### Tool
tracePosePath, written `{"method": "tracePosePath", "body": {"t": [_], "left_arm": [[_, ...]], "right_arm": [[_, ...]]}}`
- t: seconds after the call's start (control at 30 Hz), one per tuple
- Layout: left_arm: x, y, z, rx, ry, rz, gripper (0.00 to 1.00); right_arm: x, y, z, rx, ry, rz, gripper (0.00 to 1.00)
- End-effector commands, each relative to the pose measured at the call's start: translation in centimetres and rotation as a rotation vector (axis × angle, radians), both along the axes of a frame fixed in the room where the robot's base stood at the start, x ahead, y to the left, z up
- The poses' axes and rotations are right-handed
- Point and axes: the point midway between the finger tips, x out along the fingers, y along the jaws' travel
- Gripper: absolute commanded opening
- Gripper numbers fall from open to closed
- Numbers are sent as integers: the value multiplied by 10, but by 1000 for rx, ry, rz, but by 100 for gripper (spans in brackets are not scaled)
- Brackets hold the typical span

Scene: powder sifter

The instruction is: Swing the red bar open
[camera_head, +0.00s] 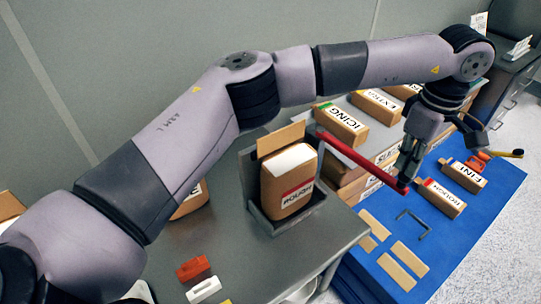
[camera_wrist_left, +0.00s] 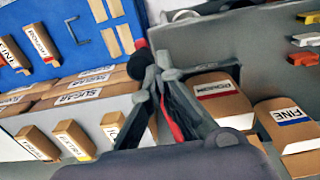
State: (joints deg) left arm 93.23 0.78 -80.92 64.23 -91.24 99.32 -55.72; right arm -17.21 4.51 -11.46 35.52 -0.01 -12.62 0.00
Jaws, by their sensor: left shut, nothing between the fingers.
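The holder contains a brown ROUGH package (camera_head: 285,200). My left gripper (camera_head: 407,172) is shut and empty, pointing down at the bar's outer end. In the left wrist view the fingertips (camera_wrist_left: 155,66) are close beside the bar's dark round end, and part of the red bar (camera_wrist_left: 176,128) shows behind the fingers. I cannot tell whether they touch it. My right gripper is not in view.
A blue mat (camera_head: 470,235) lies at the right with cartons, flat brown strips and a thin grey bracket. Labelled packages such as ICING (camera_head: 342,122) stand behind the bar. Small red and white blocks (camera_head: 193,268) lie on the grey counter (camera_head: 240,250) in front.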

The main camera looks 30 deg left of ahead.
Motion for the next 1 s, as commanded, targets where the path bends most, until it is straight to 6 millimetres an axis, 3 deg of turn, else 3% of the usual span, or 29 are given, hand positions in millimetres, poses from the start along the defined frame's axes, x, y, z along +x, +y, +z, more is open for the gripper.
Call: {"method": "tracePosePath", "body": {"t": [0.6, 1.0], "left_arm": [[-5, 3, 37, 2, 4, 0, 0], [-6, 4, 39, 3, 5, -1, 0]], "right_arm": [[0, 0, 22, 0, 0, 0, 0], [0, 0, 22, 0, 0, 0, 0]]}}
